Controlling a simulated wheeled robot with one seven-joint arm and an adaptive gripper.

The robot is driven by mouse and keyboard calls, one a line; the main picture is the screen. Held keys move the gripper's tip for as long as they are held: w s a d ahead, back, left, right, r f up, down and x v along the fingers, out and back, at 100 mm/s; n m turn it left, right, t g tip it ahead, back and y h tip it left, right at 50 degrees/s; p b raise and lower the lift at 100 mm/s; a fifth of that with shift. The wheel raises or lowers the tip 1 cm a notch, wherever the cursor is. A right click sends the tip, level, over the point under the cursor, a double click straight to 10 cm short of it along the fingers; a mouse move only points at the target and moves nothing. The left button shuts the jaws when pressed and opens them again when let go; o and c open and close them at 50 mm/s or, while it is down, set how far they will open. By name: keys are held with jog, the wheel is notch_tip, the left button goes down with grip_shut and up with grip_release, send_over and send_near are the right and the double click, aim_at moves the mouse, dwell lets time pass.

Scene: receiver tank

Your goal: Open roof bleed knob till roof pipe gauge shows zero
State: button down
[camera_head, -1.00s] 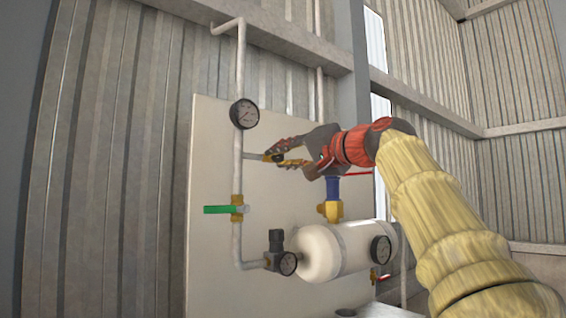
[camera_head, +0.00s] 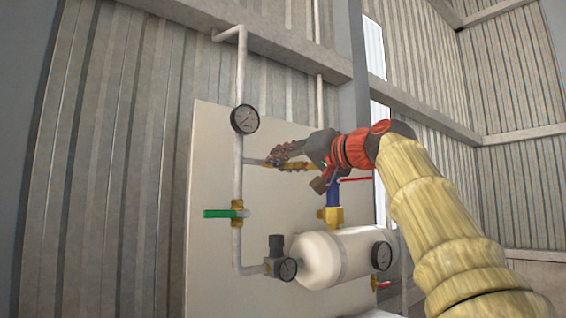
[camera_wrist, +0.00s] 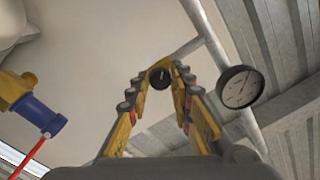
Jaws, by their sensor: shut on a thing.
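The roof pipe gauge (camera_head: 244,118) is a round white dial with a black rim on the upright grey pipe. It also shows in the wrist view (camera_wrist: 240,87), too small to read its figures. The bleed knob (camera_wrist: 160,77) is a small dark round knob with a brass-coloured body, at the end of a short side pipe below the gauge. My gripper (camera_head: 276,157) is at the end of this side pipe, its fingers hiding the knob in the head view. In the wrist view my gripper's fingers (camera_wrist: 160,88) are shut on the knob from both sides.
A green-handled valve (camera_head: 224,213) sits lower on the pipe. Below my gripper are a blue and brass valve (camera_head: 333,203) with a red lever, a white tank (camera_head: 325,256) with a gauge (camera_head: 381,255), and a regulator gauge (camera_head: 288,269). A pale panel (camera_head: 212,150) stands behind.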

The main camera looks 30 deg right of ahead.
jog(key=shift+w+f, duration=0.15)
jog(key=shift+f, duration=0.1)
jog(key=c, duration=2)
grip_release()
jog(key=o, duration=0.4)
jog(key=shift+r, duration=0.15)
jog(key=shift+s, duration=0.2)
jog(key=v, duration=1.2)
jog(key=shift+r, duration=0.1)
